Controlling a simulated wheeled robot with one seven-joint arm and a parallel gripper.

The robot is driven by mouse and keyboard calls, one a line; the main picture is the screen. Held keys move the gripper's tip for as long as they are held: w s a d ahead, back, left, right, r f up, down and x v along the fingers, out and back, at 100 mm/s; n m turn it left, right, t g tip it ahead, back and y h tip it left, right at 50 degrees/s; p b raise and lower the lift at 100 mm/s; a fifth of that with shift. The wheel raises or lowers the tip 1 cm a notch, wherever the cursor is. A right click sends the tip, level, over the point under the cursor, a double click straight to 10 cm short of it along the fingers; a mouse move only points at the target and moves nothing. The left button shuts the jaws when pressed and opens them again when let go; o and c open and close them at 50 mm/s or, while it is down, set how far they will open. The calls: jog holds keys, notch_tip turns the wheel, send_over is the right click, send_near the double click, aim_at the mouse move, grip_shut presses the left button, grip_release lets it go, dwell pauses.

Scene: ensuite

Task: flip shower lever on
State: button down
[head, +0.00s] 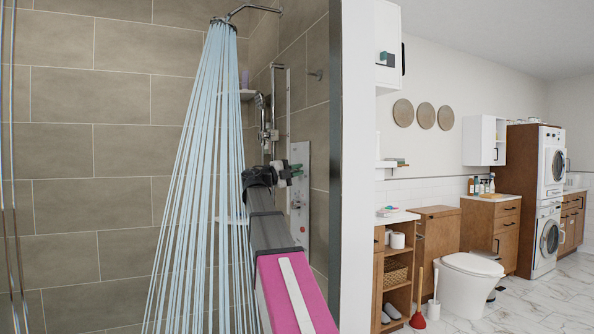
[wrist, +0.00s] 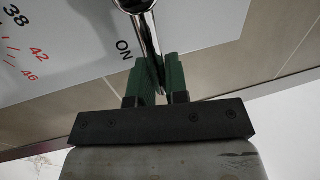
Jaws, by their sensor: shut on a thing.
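The shower lever is a shiny chrome bar (wrist: 146,32) at the top of the wrist view, beside the printed word ON on the white control panel (wrist: 75,45). My gripper (wrist: 160,78) has its green fingers shut on the lever's lower end. In the head view my gripper (head: 290,171) is at the white panel (head: 301,205) on the shower wall; the lever is hard to make out there. Pale blue water streams (head: 205,150) fall from the shower head (head: 224,23).
My arm reaches into the shower beside the water. A hand shower on a rail (head: 265,115) hangs above the panel. A wall end (head: 358,170) stands right of the shower. Beyond it are a toilet (head: 470,285), wooden cabinets (head: 432,245) and open marble floor.

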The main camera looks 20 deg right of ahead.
dwell(0.3)
jog(key=c, duration=1.1)
grip_release()
jog(key=shift+c, duration=0.2)
jog(key=shift+a, duration=0.1)
jog(key=a+f, duration=0.2)
jog(key=a, duration=0.8)
jog(key=shift+s+a, duration=0.2)
jog(key=shift+a, duration=0.05)
jog(key=shift+f, duration=0.1)
notch_tip(320, 180, down, 39)
jog(key=s+a+n+t+y, duration=0.15)
jog(key=n+y, duration=0.85)
jog(key=n, duration=1)
jog(key=s+a+f+n+y, duration=0.3)
jog(key=s+a+f+n, duration=0.1)
jog(key=f, duration=0.5)
jog(key=s+a+f+n+g+y, duration=0.1)
jog(key=s+a+f+n+y, duration=0.2)
jog(key=s+f+n, duration=0.3)
jog(key=s+a+f+n+g+y, duration=0.1)
jog(key=s+a+f+n+y, duration=0.3)
jog(key=f, duration=0.9)
jog(key=s+n, duration=0.1)
jog(key=s, duration=0.2)
jog(key=shift+s+a+f+n, duration=0.2)
jog(key=shift+s+a+n, duration=0.1)
jog(key=shift+a, duration=0.1)
